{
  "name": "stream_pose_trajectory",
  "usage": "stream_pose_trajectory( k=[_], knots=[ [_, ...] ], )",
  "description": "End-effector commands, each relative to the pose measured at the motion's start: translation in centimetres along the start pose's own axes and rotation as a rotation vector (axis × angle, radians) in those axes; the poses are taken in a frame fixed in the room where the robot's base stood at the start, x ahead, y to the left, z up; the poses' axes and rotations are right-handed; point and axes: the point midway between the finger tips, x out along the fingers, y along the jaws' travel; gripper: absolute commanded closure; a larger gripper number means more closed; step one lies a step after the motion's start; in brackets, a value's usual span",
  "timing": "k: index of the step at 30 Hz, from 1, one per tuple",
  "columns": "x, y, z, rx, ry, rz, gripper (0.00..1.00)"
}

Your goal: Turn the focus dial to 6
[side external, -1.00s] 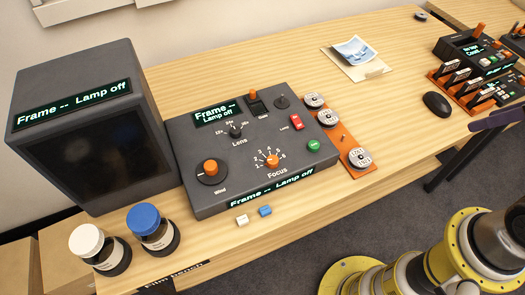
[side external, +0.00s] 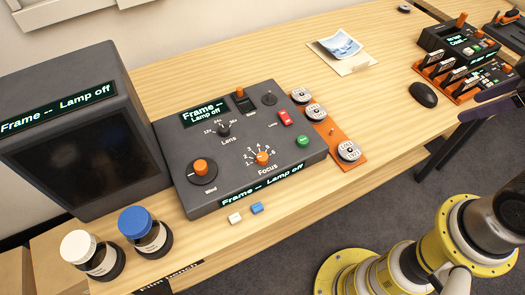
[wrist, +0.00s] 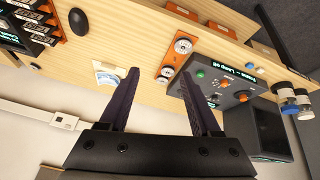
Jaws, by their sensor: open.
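The focus dial (side external: 262,158) is an orange knob at the front of the dark grey control console (side external: 185,150), ringed by white numbers from 1 to 6. I cannot tell surely which number it points at. The console also carries a lens knob, an orange-topped wind knob (side external: 200,167), a red lamp switch and a green button. Its screens read "Frame -- Lamp off". In the wrist view, the console (wrist: 222,76) lies to the right of my gripper (wrist: 162,75). My gripper is open and empty, with both dark fingers spread, apart from the console.
A dark viewer box (side external: 75,140) stands left of the console. Two capped jars (side external: 95,260) stand in front. A white and a blue block (side external: 257,208) lie before the console. An orange rack (side external: 333,134) with reels is at its right.

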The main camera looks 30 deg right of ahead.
Motion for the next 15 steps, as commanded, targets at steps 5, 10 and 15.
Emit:
stream_pose_trajectory(
  k=[5,10,15],
  knots=[
    [-2.0,0.7,-4.1,-0.350,0.016,-0.003,0.36],
    [-2.3,0.1,-10.1,-0.771,-0.005,-0.060,0.36],
    [-0.7,-2.2,-16.1,-1.167,-0.024,-0.146,0.36]
  ],
)
